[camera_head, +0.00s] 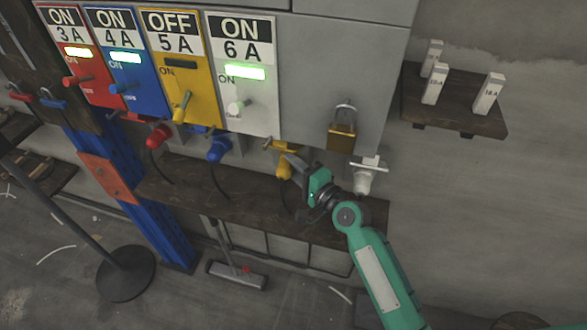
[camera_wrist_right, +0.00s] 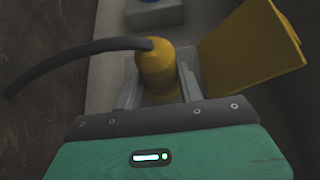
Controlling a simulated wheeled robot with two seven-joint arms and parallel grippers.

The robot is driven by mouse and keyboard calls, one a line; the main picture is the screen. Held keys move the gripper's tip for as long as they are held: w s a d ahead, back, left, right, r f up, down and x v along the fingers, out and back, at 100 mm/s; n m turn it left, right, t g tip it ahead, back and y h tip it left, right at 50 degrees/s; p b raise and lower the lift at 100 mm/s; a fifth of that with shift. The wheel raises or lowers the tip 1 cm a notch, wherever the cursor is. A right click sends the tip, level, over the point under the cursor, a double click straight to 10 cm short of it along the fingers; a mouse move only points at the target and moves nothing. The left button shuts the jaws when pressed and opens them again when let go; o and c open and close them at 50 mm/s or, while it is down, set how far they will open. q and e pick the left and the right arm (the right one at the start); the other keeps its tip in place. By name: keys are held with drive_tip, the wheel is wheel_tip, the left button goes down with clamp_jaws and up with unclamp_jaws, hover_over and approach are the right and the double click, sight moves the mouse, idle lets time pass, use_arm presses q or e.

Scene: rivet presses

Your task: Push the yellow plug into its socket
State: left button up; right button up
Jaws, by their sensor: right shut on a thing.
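The yellow plug (camera_head: 285,166) is at the underside of the grey cabinet, beneath a yellow lid (camera_head: 284,146). My right gripper (camera_head: 292,164) reaches it from the right and is shut on it. In the right wrist view the plug (camera_wrist_right: 157,68) sits between the two grey fingers (camera_wrist_right: 160,88), with a black cable (camera_wrist_right: 80,58) running left. The lid (camera_wrist_right: 250,50) stands open beside it. The plug lines up with a grey socket housing (camera_wrist_right: 118,70), mostly hidden; I cannot tell how deep it sits. My left gripper is not in view.
A dark shelf (camera_head: 180,190) runs below. Above are labelled switch panels; yellow 5A (camera_head: 178,60) reads OFF. A padlock (camera_head: 341,132) hangs nearby.

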drive_tip(key=o, duration=1)
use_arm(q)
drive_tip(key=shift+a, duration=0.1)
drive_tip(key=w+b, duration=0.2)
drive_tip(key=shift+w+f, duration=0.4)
use_arm(e)
drive_tip(key=v, duration=1.3)
drive_tip(key=shift+s+d, duration=0.25)
drive_tip(key=shift+d, duration=0.05)
